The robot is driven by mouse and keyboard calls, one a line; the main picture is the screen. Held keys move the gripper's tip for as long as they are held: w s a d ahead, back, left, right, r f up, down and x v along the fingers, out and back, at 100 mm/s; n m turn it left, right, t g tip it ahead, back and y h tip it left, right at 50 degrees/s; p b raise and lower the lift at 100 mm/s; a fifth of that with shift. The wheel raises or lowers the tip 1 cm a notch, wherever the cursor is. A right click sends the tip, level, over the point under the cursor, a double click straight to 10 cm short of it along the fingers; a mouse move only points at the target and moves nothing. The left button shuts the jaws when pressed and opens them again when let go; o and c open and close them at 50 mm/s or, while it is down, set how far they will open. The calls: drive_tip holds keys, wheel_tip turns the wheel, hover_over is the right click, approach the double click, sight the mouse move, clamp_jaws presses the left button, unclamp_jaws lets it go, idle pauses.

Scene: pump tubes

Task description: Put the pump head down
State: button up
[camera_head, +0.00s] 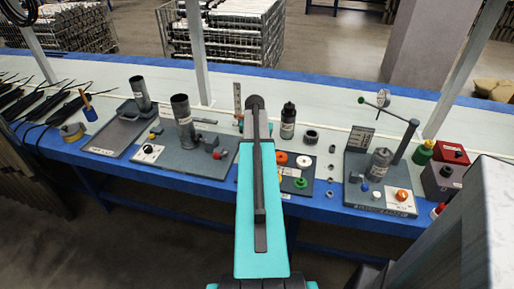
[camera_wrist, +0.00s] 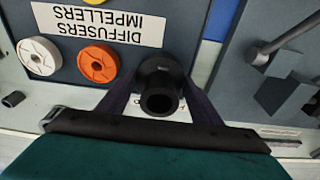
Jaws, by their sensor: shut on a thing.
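The pump head, a dark hollow cylinder (camera_wrist: 158,78), is between the two fingers of my gripper (camera_wrist: 160,100) in the wrist view. My gripper is shut on it, and its round open end faces the camera. The bench surface lies beyond it, partly hidden by the cylinder; I cannot tell whether the pump head touches it. In the head view my arm covers the gripper and the pump head.
The diffusers and impellers tray (camera_wrist: 75,75) is close at left in the wrist view, with a white disc (camera_wrist: 40,57) and an orange disc (camera_wrist: 97,62). A grey fixture (camera_wrist: 283,95) stands at right. In the head view, a press stand (camera_head: 380,185) is at right.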

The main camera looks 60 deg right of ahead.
drive_tip(key=o, duration=1.2)
drive_tip(key=shift+f, duration=0.1)
drive_tip(key=shift+s+a+r, duration=0.1)
drive_tip(key=shift+a+r, duration=0.2)
drive_tip(key=shift+r, duration=1.7)
drive_tip(key=shift+s+a+r, duration=0.1)
drive_tip(key=shift+a+r, duration=0.2)
drive_tip(key=shift+r, duration=1.75)
drive_tip(key=shift+s+a+r, duration=0.1)
drive_tip(key=shift+a+r, duration=0.2)
drive_tip(key=shift+r, duration=1.7)
drive_tip(key=shift+s, duration=0.1)
